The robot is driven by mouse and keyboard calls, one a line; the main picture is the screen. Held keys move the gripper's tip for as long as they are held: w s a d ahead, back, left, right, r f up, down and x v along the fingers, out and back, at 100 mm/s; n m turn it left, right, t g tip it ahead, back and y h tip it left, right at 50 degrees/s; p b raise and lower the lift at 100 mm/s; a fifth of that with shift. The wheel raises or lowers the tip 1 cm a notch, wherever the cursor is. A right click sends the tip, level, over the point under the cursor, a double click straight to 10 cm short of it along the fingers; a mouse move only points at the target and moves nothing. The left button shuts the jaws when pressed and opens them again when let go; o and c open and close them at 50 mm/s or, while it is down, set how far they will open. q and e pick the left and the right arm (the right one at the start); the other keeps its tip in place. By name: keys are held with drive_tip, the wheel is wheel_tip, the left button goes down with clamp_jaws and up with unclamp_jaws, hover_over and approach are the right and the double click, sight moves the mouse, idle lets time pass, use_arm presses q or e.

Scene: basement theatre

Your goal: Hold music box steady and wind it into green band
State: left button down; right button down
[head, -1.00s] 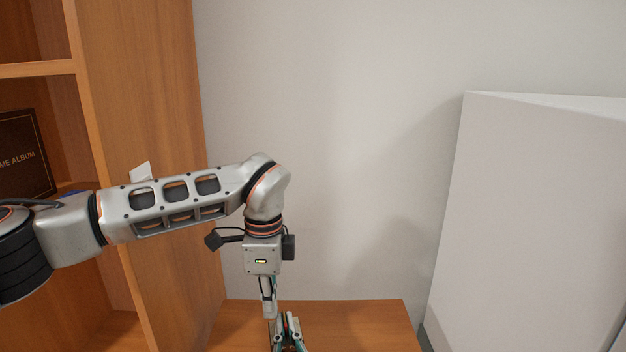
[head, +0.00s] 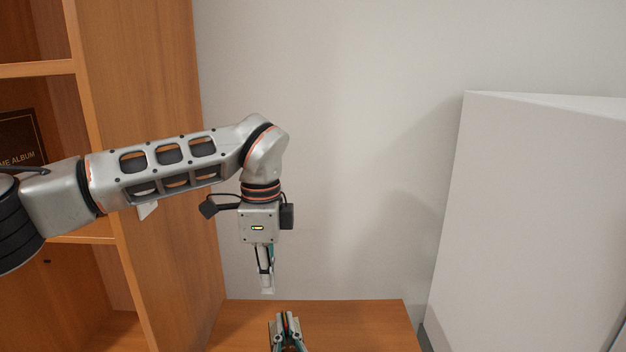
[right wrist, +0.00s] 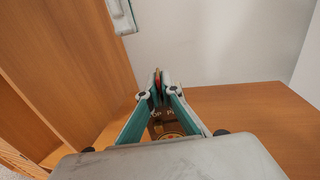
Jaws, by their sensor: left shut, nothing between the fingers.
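My left gripper (head: 266,288) is shut and empty, pointing down above the wooden surface, apart from my right gripper. Part of it also shows at the top of the right wrist view (right wrist: 123,16). My right gripper (head: 286,318) is low at the bottom of the head view. In the right wrist view its fingertips (right wrist: 158,88) are close together on a thin dark and reddish piece (right wrist: 157,77), perhaps the winding key. Between the fingers shows part of a dark brown face with gold lettering and a round ornament (right wrist: 168,128), likely the music box. The green band cannot be made out.
The wooden surface (head: 370,325) is bare at right. A wooden shelf unit (head: 160,90) with a dark album (head: 20,138) stands at left. A large white block (head: 540,210) stands at right, with a plain wall behind.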

drive_tip(key=c, duration=2.2)
unclamp_jaws()
drive_tip(key=v, duration=1.2)
